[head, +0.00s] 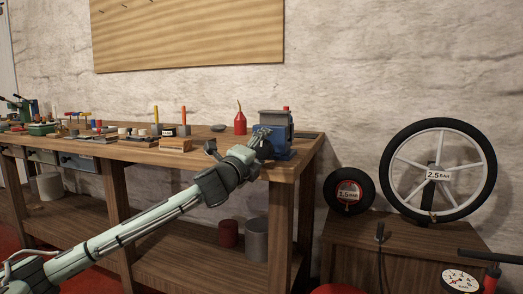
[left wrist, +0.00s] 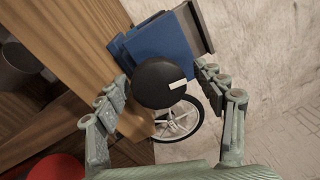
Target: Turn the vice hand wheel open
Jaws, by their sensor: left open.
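The blue vice (head: 274,134) stands at the right end of the wooden workbench. Its body (left wrist: 163,48) also shows in the left wrist view, with a grey jaw at the top right. The round black hand wheel (left wrist: 158,84) faces the left wrist camera and carries a small pale mark. My left gripper (head: 262,146) is at the front of the vice, largely hiding the wheel in the head view. In the left wrist view my left gripper (left wrist: 160,82) is open, with one finger on each side of the wheel. Whether the fingers touch it cannot be told. My right gripper is not in view.
The workbench (head: 222,153) holds a red oil can (head: 240,122) and several tools to the left. A spoked wheel (head: 438,171) and a small tyre (head: 349,190) stand on a low cabinet (head: 403,255) to the right. A pressure gauge (head: 461,281) sits lower right.

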